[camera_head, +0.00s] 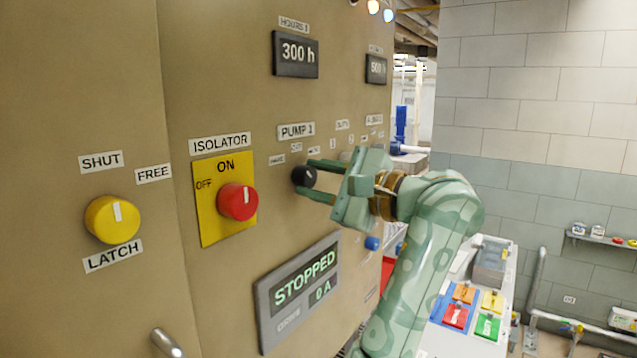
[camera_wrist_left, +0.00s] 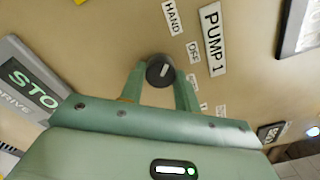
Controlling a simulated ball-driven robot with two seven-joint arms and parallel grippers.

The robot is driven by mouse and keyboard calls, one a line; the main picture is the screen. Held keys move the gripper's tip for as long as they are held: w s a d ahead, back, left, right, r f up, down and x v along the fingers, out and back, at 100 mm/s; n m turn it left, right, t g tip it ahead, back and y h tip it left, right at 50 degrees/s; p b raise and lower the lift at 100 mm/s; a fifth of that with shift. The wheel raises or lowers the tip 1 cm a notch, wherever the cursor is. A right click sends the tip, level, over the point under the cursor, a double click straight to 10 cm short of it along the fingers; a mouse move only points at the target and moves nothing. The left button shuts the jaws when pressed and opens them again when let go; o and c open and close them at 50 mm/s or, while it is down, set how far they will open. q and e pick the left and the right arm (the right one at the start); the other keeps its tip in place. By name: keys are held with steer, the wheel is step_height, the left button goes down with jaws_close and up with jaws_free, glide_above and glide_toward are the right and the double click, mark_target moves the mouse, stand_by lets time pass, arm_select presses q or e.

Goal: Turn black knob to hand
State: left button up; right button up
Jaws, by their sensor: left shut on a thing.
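The black knob (camera_head: 304,176) sits on the tan panel below the PUMP 1 label (camera_head: 296,131). My left gripper (camera_head: 312,179) reaches it from the right and is shut on it, one finger above and one below. In the left wrist view the knob (camera_wrist_left: 160,71) lies between the two fingertips (camera_wrist_left: 161,76). A short pale mark on its face slants up and right, roughly toward the OFF label (camera_wrist_left: 193,52). The HAND label (camera_wrist_left: 172,18) is above it in that view. My right gripper is not in view.
A red isolator knob (camera_head: 238,202) on a yellow plate and a yellow knob (camera_head: 113,219) are left of the black knob. A display reading STOPPED (camera_head: 300,290) is below. A blue knob (camera_head: 372,243) is near my left arm.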

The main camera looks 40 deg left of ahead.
arm_select(q)
steer(key=o, duration=0.7)
steer(key=shift+o, duration=1.4)
steer(key=w+d+b, duration=0.1)
steer(key=d+b, duration=0.1)
steer(key=d, duration=1.4)
steer(key=shift+w+f, duration=0.15)
steer(key=shift+w, duration=0.1)
steer(key=shift+d, duration=0.1)
